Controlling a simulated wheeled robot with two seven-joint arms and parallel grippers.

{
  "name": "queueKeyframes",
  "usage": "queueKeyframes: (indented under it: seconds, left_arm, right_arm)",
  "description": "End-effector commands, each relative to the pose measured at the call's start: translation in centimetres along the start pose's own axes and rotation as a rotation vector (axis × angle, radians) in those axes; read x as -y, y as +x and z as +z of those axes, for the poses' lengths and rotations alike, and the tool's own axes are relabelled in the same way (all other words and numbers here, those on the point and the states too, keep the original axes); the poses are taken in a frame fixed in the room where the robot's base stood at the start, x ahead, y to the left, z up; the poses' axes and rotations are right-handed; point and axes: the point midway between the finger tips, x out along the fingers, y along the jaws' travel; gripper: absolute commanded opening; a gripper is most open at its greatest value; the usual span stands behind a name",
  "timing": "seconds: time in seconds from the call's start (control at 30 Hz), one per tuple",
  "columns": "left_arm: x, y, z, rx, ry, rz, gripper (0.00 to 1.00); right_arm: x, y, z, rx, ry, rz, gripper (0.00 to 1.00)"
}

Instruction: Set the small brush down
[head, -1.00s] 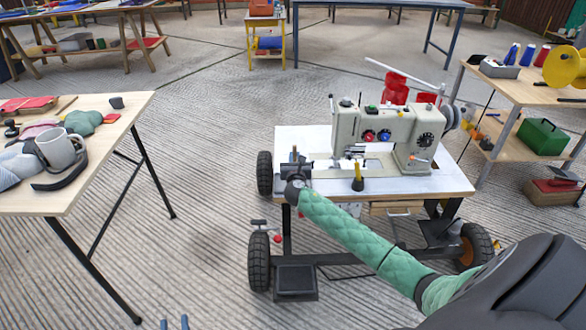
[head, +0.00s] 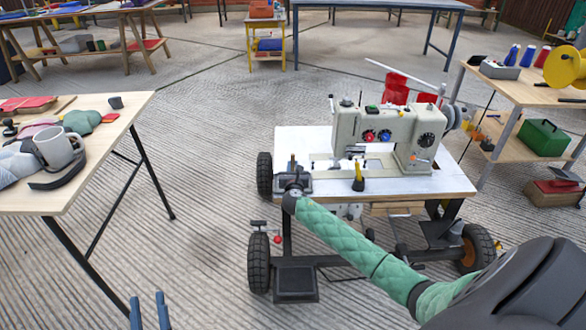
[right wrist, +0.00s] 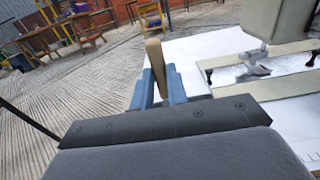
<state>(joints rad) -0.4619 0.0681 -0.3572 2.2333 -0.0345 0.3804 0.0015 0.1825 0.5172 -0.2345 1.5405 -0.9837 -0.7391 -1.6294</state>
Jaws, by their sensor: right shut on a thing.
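The small brush shows in the right wrist view as a light wooden handle (right wrist: 154,56) standing up between the blue fingers of my right gripper (right wrist: 160,80). The gripper is shut on it. The brush's lower end is hidden by the fingers. In the head view my right gripper (head: 292,168) is over the left end of the white sewing machine table (head: 325,141). My left gripper (head: 149,308) shows two blue fingers, apart and empty, at the bottom edge.
A sewing machine (head: 388,135) stands on the table, right of my right gripper. A black and yellow item (head: 358,178) is at the table's front edge. A wooden table (head: 105,170) at left holds a mug (head: 58,150) and cloths. Open floor lies between the tables.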

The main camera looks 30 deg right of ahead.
Motion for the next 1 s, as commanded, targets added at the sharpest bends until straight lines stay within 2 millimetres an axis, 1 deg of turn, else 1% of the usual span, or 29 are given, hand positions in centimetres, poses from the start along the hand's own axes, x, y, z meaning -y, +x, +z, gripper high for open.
queueKeyframes:
  seconds: [0.1, 0.37, 0.67, 0.7, 0.8, 1.0]
  left_arm:
    - [0.0, 0.1, -0.3, -0.012, 0.001, 0.001, 0.36]
    - [0.0, 0.1, -0.3, -0.012, 0.001, 0.001, 0.36]
    - [0.0, 0.2, -0.8, -0.031, 0.003, 0.004, 0.36]
    - [-0.1, 0.3, -0.9, -0.034, 0.003, 0.004, 0.36]
    - [-0.1, 0.3, -1.1, -0.037, 0.003, 0.004, 0.36]
    - [-0.1, 0.4, -1.2, -0.039, 0.003, 0.004, 0.36]
  right_arm:
    - [0.0, 0.0, -0.1, 0.000, 0.000, 0.000, 0.00]
    - [0.0, 0.0, -0.1, 0.000, 0.000, 0.000, 0.00]
    - [0.0, 0.0, -0.3, 0.000, -0.001, 0.000, 0.00]
    - [0.0, 0.0, -0.3, 0.000, -0.001, 0.000, 0.19]
    - [0.0, 0.0, -0.3, 0.000, 0.000, 0.000, 0.37]
    - [0.0, 0.0, -0.3, 0.000, -0.001, 0.000, 0.37]
